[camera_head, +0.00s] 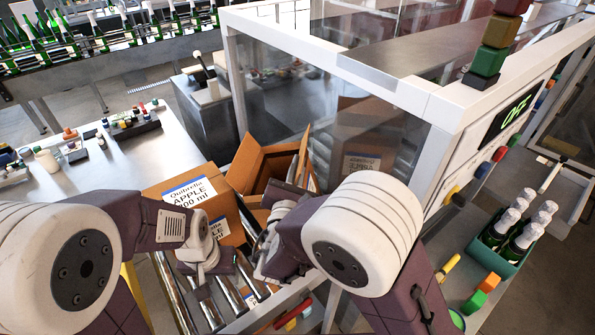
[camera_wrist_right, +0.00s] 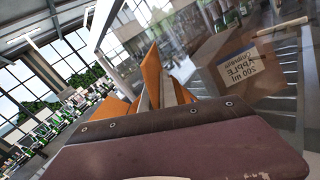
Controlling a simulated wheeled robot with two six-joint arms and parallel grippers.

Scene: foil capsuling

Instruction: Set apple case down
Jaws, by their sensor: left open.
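A brown cardboard case (camera_head: 158,189) labelled "APPLE 200 ml" stands by the roller conveyor (camera_head: 228,298). A second, similar label (camera_head: 219,229) shows just below it, partly hidden by my arms. An open case with raised flaps (camera_head: 262,160) stands beside it to the right; raised flaps also show in the right wrist view (camera_wrist_right: 151,76). My left gripper (camera_head: 212,268) is open over the rollers, in front of the labelled cardboard. My right gripper (camera_head: 262,247) is close to its right, in front of the open case. Its fingertips are largely hidden, and I cannot tell what it touches.
A glass-walled machine with a white frame (camera_head: 436,110) stands close on the right. A labelled case image (camera_head: 361,162) shows in its glass. A green crate of bottles (camera_head: 497,253) is at right. A metal table (camera_head: 95,185) with small items is at left.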

